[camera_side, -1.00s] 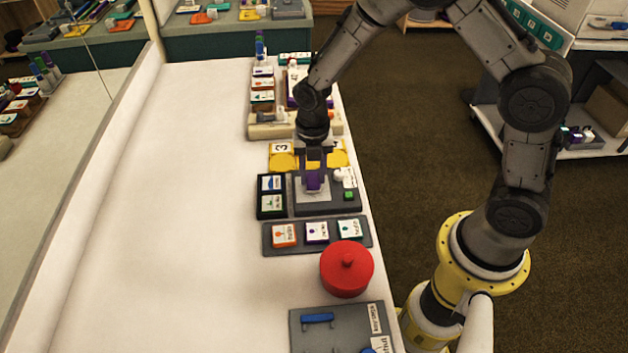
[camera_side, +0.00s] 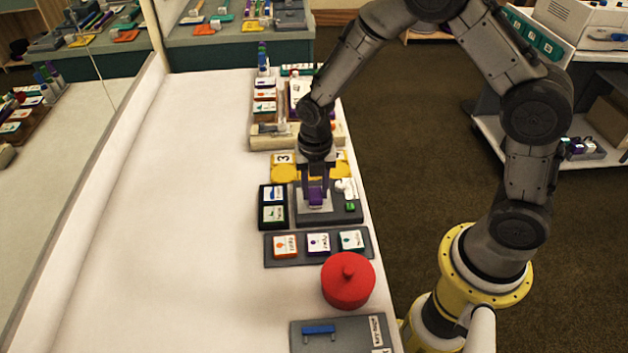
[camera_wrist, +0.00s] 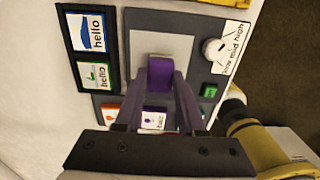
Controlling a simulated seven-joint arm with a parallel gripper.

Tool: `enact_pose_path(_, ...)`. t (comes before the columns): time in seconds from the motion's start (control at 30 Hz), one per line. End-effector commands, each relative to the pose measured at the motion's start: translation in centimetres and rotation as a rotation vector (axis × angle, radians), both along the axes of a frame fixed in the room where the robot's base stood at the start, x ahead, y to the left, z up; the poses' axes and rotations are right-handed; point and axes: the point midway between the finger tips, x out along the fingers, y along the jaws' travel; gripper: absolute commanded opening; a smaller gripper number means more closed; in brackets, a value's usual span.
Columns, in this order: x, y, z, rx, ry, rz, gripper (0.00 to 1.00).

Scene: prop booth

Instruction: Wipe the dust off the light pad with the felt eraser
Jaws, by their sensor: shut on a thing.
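The light pad (camera_side: 303,209) is a pale square plate on a dark grey unit with a white dial and a green button. It also shows in the wrist view as a light grey square (camera_wrist: 137,48). My gripper (camera_side: 315,190) points down over the pad, shut on the purple felt eraser (camera_side: 316,197). In the wrist view the eraser (camera_wrist: 160,68) sits between the two fingertips, over the middle of the pad. It looks to be on the pad's surface, but its underside is hidden. I cannot make out dust on the pad.
Two "hello" cards in a black holder (camera_side: 261,217) stand left of the unit. A grey tray (camera_side: 264,257) of three cards and a red lidded pot (camera_side: 348,286) are in front. Yellow pieces (camera_side: 284,172) lie behind. The white table (camera_side: 170,220) is clear on the left.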

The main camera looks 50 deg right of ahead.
Motion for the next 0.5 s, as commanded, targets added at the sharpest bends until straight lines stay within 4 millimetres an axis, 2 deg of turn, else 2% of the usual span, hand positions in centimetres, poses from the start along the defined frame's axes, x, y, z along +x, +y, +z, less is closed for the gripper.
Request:
enact_pose_path(0.37, -2.6, 2.5, -0.1, 0.0, 0.003, 0.002, 0.0)
enact_pose_path(0.43, -2.1, 2.7, -0.1, 0.0, 0.001, 0.001, 0.0)
enact_pose_path(0.5, -1.6, 2.1, -0.1, 0.0, 0.003, -0.003, 0.0)
